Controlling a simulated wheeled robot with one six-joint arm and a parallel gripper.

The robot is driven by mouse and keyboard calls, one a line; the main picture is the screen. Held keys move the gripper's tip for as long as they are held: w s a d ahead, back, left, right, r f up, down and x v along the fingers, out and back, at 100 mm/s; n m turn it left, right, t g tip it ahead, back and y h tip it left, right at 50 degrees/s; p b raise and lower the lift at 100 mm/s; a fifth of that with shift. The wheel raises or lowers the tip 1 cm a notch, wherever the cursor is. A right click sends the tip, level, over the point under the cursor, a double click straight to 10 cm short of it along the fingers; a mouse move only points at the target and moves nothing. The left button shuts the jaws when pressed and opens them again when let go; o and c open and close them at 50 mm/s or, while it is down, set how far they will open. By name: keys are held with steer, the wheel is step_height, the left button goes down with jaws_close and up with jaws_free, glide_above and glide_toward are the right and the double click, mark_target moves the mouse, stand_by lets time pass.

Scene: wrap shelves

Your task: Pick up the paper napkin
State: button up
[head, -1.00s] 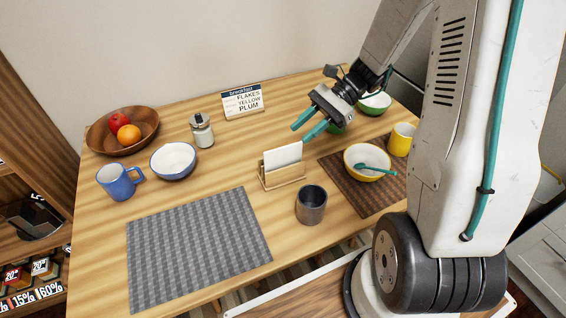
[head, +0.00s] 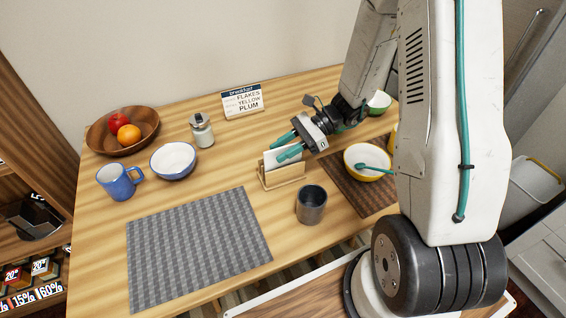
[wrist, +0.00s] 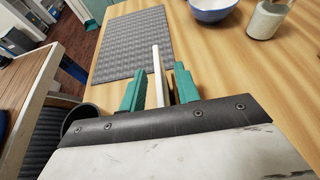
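The white paper napkin (head: 270,160) stands upright in a wooden holder (head: 284,177) near the table's middle. My gripper (head: 286,145) is at the napkin's upper part, and its teal fingers hide some of it in the head view. In the wrist view, the napkin shows as a thin white upright strip (wrist: 158,76) between the two fingers of my gripper (wrist: 159,88). The fingers are open, with a gap on each side of the napkin. Part of the holder shows beside the right finger.
A dark grey cup (head: 311,205) stands just in front and right of the holder. A yellow bowl with a teal spoon (head: 368,160) sits on a brown mat to the right. A grey placemat (head: 195,245) lies front left. A breakfast sign (head: 242,100) stands behind.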

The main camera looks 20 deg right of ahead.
jaws_close()
steer(key=shift+r, duration=0.1)
